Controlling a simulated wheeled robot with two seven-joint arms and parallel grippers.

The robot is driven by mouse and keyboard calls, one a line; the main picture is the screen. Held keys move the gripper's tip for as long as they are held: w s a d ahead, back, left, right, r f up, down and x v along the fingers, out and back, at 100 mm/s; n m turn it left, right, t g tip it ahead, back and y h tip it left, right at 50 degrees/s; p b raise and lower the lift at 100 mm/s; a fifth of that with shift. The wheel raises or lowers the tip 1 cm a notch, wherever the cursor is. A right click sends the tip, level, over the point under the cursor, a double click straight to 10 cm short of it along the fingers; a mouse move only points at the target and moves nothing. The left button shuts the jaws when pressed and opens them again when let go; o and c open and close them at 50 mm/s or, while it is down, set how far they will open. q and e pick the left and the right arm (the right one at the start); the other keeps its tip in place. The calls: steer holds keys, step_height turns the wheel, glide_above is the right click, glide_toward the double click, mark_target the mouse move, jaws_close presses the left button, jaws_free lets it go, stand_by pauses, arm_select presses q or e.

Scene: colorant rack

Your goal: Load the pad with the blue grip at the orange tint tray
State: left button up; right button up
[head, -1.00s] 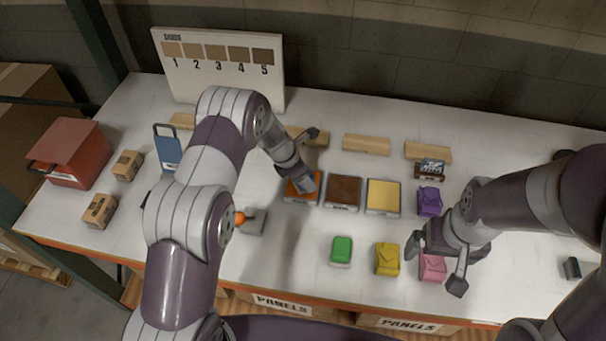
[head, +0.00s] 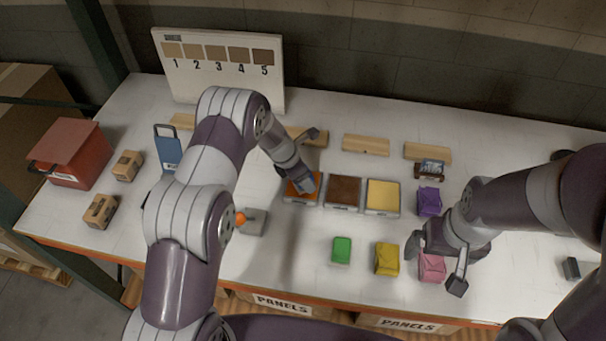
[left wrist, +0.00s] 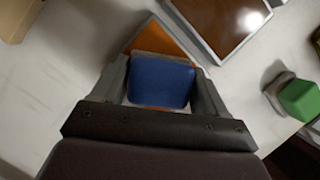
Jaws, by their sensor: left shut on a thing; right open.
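The orange tint tray (head: 291,196) is the leftmost of the three tint trays in the head view, partly covered by my left gripper (head: 305,184). In the left wrist view my left gripper (left wrist: 162,92) is shut on the blue grip (left wrist: 160,80) of a pad. The pad is over the orange tray (left wrist: 157,38), which shows behind the grip; I cannot tell whether its underside touches the tint. My right gripper (head: 435,266) is open and empty, around or just above the pink block (head: 431,268); contact is unclear.
Brown (head: 343,192) and yellow (head: 383,196) tint trays stand right of the orange one. Green (head: 341,250), yellow (head: 387,259) and purple (head: 429,201) blocks lie nearby. Wooden strips (head: 366,145) lie behind. A numbered shade board (head: 220,75) stands at the back.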

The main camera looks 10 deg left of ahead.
arm_select(q)
step_height(320, 180, up, 7)
steer(key=p, duration=0.5)
steer(key=shift+f, duration=0.15)
stand_by(0.4)
